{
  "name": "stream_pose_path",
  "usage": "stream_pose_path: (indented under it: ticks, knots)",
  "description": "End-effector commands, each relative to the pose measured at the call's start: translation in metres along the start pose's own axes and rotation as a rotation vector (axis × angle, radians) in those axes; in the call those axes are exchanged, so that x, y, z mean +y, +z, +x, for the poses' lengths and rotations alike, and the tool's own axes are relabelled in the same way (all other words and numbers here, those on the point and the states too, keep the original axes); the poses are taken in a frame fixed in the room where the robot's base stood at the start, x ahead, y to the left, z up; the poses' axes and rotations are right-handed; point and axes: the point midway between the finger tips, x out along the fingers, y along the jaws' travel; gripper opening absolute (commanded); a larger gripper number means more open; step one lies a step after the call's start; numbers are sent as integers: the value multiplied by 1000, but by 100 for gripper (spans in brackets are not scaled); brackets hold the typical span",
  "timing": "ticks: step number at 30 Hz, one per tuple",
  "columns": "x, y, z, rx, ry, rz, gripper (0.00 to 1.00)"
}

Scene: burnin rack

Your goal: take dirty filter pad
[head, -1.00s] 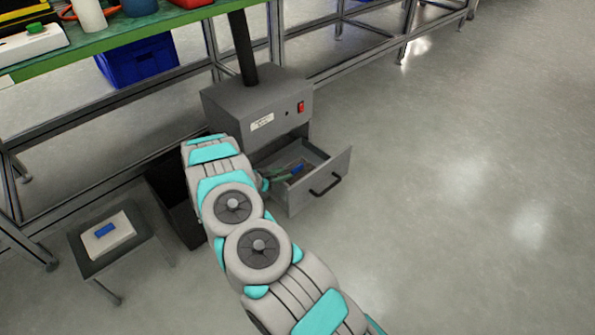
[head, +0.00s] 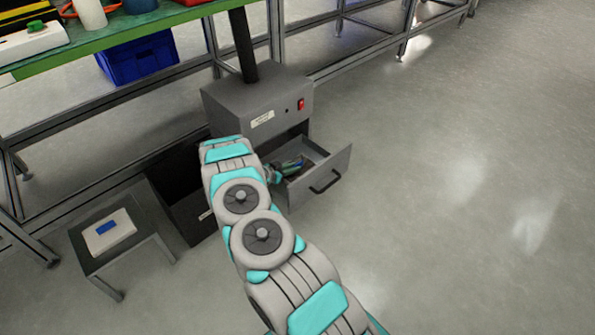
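The grey fume-unit box (head: 262,108) has its drawer (head: 338,168) pulled open at the front. A small dark item with a blue part (head: 300,162) shows in the drawer; it may be the dirty filter pad, but it is too small and covered to be sure. My gripper (head: 288,167) is at the drawer's left side, by this item. My arm hides part of the drawer and much of the gripper, so I cannot tell whether its fingers are shut on it. A white pad with a blue tab (head: 110,232) lies on a small grey stool.
The stool (head: 92,262) stands at the lower left. A dark open bin (head: 188,212) stands between the stool and the box, partly behind my arm. A green-topped bench (head: 175,17) with a blue crate (head: 140,60) beneath is behind. The floor to the right is clear.

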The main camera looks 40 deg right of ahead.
Motion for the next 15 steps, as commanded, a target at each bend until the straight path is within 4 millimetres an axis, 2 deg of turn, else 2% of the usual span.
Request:
stream_pose_path:
  ticks: [1,6,15]
  knots:
    - [0,0,0,0,0,0,16]
    - [0,0,0,0,0,0,0]
    - [0,0,0,0,0,0,0]
